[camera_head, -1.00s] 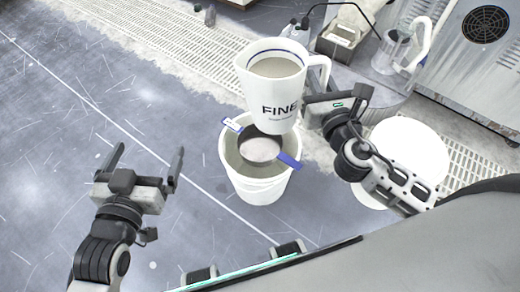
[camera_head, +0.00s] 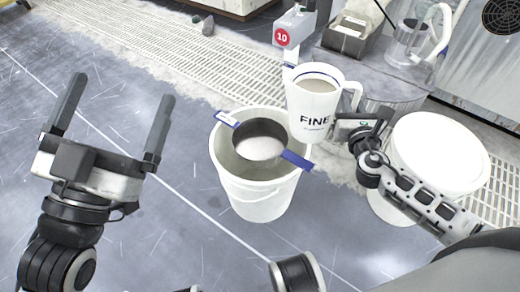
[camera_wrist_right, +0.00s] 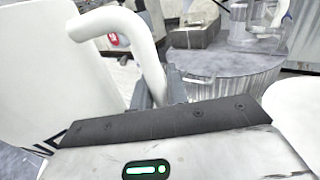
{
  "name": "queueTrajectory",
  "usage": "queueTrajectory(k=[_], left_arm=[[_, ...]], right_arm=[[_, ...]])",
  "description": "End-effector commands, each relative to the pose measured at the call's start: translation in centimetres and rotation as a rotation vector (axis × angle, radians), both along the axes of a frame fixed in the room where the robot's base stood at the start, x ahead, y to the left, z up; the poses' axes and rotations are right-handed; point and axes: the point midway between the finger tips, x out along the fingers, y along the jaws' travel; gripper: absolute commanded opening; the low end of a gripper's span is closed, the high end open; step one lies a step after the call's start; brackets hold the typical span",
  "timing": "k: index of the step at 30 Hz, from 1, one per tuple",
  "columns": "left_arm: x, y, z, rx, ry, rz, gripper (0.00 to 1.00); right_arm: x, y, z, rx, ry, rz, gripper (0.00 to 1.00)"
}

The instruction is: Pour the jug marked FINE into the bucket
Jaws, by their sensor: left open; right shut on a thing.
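The white jug marked FINE (camera_head: 314,108) is upright, with pale contents inside, in the head view. My right gripper (camera_head: 350,118) is shut on its handle; the wrist view shows the white handle (camera_wrist_right: 128,30) at the jaws. The open white bucket (camera_head: 262,200) stands on the floor to the lower left of the jug. A round strainer (camera_head: 262,140) with blue-marked tabs rests across the bucket's mouth, with pale material in it. The jug overlaps the bucket's right rim in the picture; its height above it is unclear. My left gripper (camera_head: 112,115) is open and empty, left of the bucket.
A white round-topped container (camera_head: 440,155) stands to the right, partly behind my right arm. Behind are a clear jug (camera_head: 412,40), a box (camera_head: 347,32) and a post with a red 10 sign (camera_head: 283,38). A floor grating (camera_head: 160,50) crosses behind. The floor at left is clear.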

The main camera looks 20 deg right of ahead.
Motion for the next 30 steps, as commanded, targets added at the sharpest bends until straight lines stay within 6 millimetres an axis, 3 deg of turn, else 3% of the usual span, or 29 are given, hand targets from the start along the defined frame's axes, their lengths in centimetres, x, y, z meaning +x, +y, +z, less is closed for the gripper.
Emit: queueTrajectory(k=[1,3,12,30], left_arm=[[-0.4,-0.2,-1.2,-0.006,-0.032,-0.014,1.0],[-0.9,-0.4,-1.4,-0.016,-0.073,-0.028,1.0],[-3.0,-0.8,-1.6,-0.045,-0.198,-0.08,1.0],[-3.3,-0.9,-1.3,-0.061,-0.199,-0.092,1.0]], right_arm=[[0.4,-0.8,-1.9,0.002,-0.013,-0.013,0.0],[0.6,-1.8,-3.4,0.004,-0.016,-0.028,0.0],[1.2,-4.7,-7.7,0.012,-0.029,-0.076,0.0],[1.4,-5.4,-8.0,0.005,-0.027,-0.086,0.0]])
